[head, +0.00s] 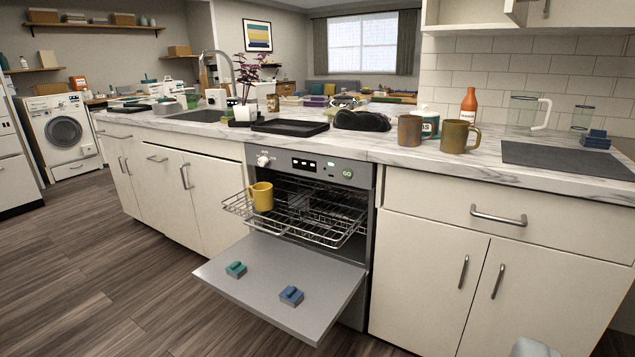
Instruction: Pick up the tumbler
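A clear glass tumbler (582,118) stands upright on the marble counter at the right, in front of the tiled wall. It looks empty, and blue blocks sit just in front of it to the right. My gripper's fingers do not show in the head view. A pale grey rounded shape at the bottom edge, right of centre, may be part of my own body; I cannot tell.
A clear pitcher (523,115) stands left of the tumbler, with mugs (455,136) and an orange bottle (468,106) further left. A dark mat (565,158) lies in front. The dishwasher-like oven's door (280,270) hangs open, its rack holding a yellow mug (262,197).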

